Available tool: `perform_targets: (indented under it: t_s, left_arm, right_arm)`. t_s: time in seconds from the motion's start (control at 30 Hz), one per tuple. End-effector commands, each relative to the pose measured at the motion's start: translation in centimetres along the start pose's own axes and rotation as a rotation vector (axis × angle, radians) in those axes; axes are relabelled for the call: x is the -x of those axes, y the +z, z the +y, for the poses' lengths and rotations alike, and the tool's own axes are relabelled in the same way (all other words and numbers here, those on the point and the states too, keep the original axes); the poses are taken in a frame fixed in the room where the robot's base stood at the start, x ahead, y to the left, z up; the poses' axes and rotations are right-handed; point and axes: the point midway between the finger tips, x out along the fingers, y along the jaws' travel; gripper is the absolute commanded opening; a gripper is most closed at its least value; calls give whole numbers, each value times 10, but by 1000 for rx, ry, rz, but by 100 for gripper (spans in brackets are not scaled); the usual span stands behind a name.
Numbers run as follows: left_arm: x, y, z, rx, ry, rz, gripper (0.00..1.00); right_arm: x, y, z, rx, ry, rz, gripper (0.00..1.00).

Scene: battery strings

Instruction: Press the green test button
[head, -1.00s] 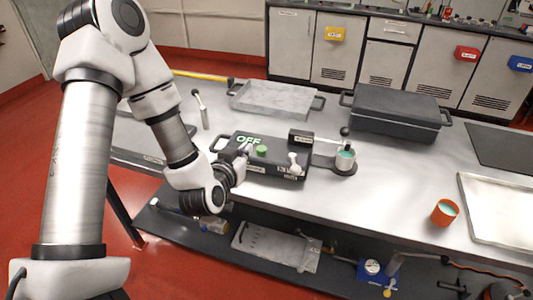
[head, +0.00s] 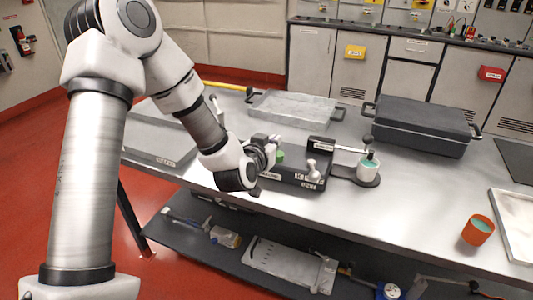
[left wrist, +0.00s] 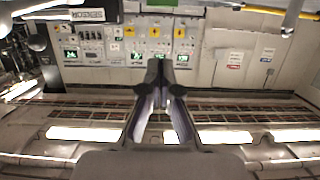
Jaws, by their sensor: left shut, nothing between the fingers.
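The green test button (head: 280,156) sits on top of a black tester box (head: 290,179) on the steel bench. My left gripper (head: 274,141) comes in from the left and is right at the button, covering the left part of the box top. I cannot tell whether it touches the button. In the left wrist view, the left gripper's fingers (left wrist: 160,72) are together with nothing between them; the button does not show there. My right gripper is in neither view.
A white toggle (head: 311,168) stands on the box, and a cup with teal contents (head: 368,167) is beside it on the right. An orange cup (head: 478,230) is at the right.

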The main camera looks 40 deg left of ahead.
Motion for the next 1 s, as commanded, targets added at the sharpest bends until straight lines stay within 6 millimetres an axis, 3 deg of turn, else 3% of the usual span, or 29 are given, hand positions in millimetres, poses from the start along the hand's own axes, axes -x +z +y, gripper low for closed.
perform_targets:
  t_s: [0.1, 0.2, 0.3, 0.7, 0.9, 1.0]
  left_arm:
    - [-26, 0, 0, -3, 0, 0, 0]
    - [-28, 23, 0, -2, 0, -5, 0]
    - [-30, 34, 0, -2, 1, -3, 0]
    - [-32, 40, 0, -1, 1, 0, 0]
    - [-36, 60, 0, -1, 1, -2, 0]
    - [-36, 58, 0, 0, 1, -2, 0]
  right_arm:
    - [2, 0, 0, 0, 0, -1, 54]
    - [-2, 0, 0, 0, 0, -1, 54]
    - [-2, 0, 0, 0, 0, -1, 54]
    - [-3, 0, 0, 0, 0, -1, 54]
    - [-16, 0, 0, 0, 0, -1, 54]
    - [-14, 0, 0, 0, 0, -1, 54]
